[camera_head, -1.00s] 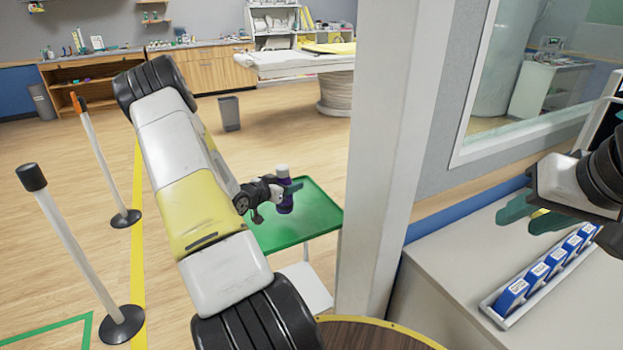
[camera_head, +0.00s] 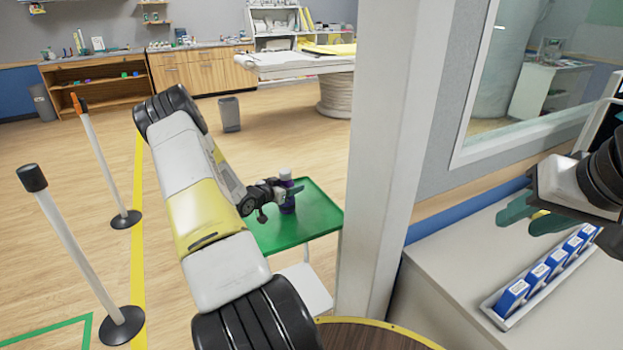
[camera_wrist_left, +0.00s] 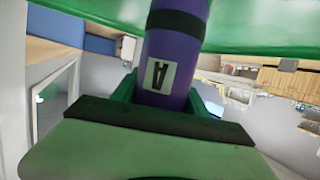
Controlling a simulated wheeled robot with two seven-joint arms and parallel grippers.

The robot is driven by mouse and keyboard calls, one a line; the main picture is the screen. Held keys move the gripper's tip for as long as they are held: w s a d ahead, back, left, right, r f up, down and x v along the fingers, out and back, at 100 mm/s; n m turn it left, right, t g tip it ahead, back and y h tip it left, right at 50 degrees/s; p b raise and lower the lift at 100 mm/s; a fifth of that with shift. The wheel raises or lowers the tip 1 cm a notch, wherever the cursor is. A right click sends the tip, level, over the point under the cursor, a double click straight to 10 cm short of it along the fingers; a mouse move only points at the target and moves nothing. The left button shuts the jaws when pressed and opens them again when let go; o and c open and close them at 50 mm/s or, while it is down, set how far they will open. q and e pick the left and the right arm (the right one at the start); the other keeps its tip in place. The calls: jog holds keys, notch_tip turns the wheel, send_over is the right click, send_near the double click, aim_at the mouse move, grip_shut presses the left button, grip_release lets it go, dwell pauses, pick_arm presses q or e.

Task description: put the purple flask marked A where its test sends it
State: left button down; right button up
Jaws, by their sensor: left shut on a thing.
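The purple flask (camera_head: 288,202) is upright in my left gripper (camera_head: 276,192), over the green tray-topped stand (camera_head: 318,222). The left wrist view shows the purple flask (camera_wrist_left: 172,62) with a dark band and a pale label marked A. The green fingers of my left gripper (camera_wrist_left: 165,105) are shut around it. The flask's base is at or just above the green surface (camera_wrist_left: 100,12); I cannot tell if it touches. My right gripper (camera_head: 530,213) is empty, its green fingers apart, above the grey counter at the right.
A white pillar (camera_head: 380,150) stands just right of the green tray. A rack of blue boxes (camera_head: 540,272) sits on the grey counter (camera_head: 440,285). Barrier posts (camera_head: 80,255) stand at the left. Behind are a bin (camera_head: 229,114) and a padded scanner table (camera_head: 300,62).

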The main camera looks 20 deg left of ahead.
pick_arm(q)
jog(key=c, duration=0.6)
grip_release()
jog(key=shift+r, duration=0.1)
jog(key=shift+s+a+r, duration=0.1)
jog(key=shift+s+a, duration=0.05)
jog(key=shift+s, duration=0.15)
jog(key=v, duration=1.1)
jog(key=d+r+g+y, duration=0.2)
jog(key=d+r, duration=0.3)
jog(key=r, duration=0.4)
jog(key=d+r+g+y, duration=0.25)
jog(key=d+r, duration=0.25)
jog(key=r, duration=0.5)
jog(key=s+d+r+g+h, duration=0.1)
jog(key=s+d+r, duration=0.1)
jog(key=s+d, duration=0.4)
jog(key=s+d+r+n+g+h, duration=0.1)
jog(key=s+d+r, duration=0.2)
jog(key=s+d, duration=0.4)
jog(key=s+d+r+g+h, duration=0.1)
jog(key=s+d, duration=0.5)
jog(key=s, duration=0.6)
jog(key=shift+s+d+r+n+g+h, duration=0.15)
jog(key=shift+s+r+n+h, duration=0.05)
jog(key=shift+r, duration=0.15)
jog(key=shift+s+d+r+n+g+h, duration=0.1)
jog(key=shift+s+d+r+n+h, duration=0.1)
jog(key=shift+r, duration=0.15)
